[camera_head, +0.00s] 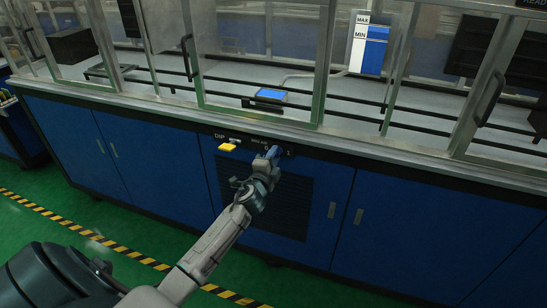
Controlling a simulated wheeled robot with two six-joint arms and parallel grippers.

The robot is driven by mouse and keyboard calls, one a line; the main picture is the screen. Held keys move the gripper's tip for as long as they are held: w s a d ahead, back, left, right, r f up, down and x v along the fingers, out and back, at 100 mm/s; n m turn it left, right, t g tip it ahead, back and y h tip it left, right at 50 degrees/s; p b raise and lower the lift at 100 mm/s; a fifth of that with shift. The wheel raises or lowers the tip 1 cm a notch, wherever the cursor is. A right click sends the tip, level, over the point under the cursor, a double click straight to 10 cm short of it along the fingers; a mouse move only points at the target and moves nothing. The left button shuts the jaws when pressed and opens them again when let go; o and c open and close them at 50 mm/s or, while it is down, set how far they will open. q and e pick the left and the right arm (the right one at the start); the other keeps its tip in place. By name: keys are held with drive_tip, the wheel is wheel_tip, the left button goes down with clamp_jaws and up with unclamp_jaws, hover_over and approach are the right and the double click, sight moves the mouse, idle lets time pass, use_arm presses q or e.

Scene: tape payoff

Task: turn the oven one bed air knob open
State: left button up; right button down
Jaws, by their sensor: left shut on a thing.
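A dark control strip (250,142) runs along the top of the blue cabinet front, under the counter edge. It carries small white lettering, too small to read fully. My left gripper (272,156) is at the right part of this strip, shut on a small knob there. The gripper hides most of the knob, so its turned position cannot be told. A yellow part (228,147) sits on the strip left of the gripper, apart from it. My right gripper is not in view.
A glass-fronted enclosure with metal frames (322,65) and dark handles (186,58) stands above the counter edge (180,115). A vent grille (285,205) lies below the gripper. The green floor (125,225) has a yellow-black stripe.

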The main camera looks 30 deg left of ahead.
use_arm(q)
drive_tip(key=o, duration=1)
drive_tip(key=shift+c, duration=0.2)
drive_tip(key=b+v, duration=0.2)
drive_tip(key=v, duration=0.8)
drive_tip(key=shift+s+d, duration=0.2)
drive_tip(key=shift+s, duration=0.2)
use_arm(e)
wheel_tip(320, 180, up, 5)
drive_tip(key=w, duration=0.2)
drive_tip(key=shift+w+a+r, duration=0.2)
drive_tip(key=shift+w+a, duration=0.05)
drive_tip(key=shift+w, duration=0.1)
